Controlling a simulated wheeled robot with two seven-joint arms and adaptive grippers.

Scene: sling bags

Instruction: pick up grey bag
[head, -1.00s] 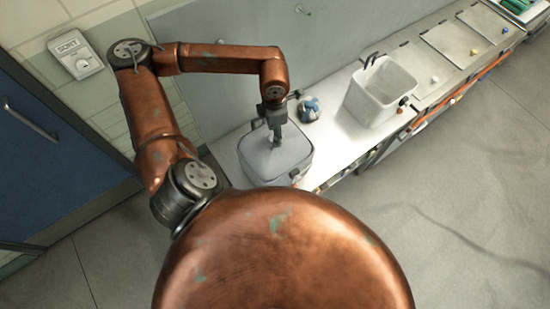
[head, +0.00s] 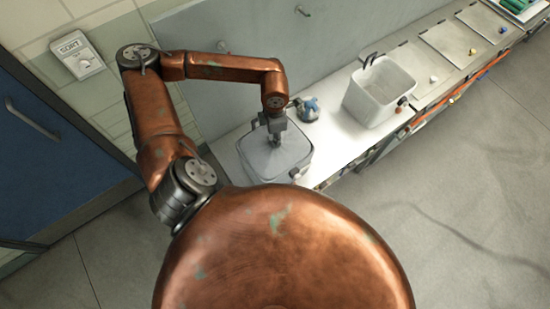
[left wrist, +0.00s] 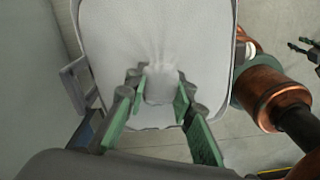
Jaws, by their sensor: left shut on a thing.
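The grey bag (head: 285,155) is a boxy sling bag standing on the white counter. My left gripper (head: 275,139) comes down on its top from above. In the left wrist view the bag's pale grey panel (left wrist: 155,40) fills the upper middle. There my left gripper (left wrist: 160,92) has its green-padded fingers shut on a pinched fold of the bag, with creases running from the grip. The fingers hide part of the fold. At the right edge of the left wrist view a small dark gripper (left wrist: 305,52), seemingly my right one, is partly cut off, its opening unclear.
A white open-topped bag or bin (head: 378,95) with dark handles stands farther along the counter (head: 335,140). A small blue-and-grey object (head: 308,109) lies between them. A grey wall panel (head: 225,30) runs behind the counter. Open floor (head: 450,190) lies to the right.

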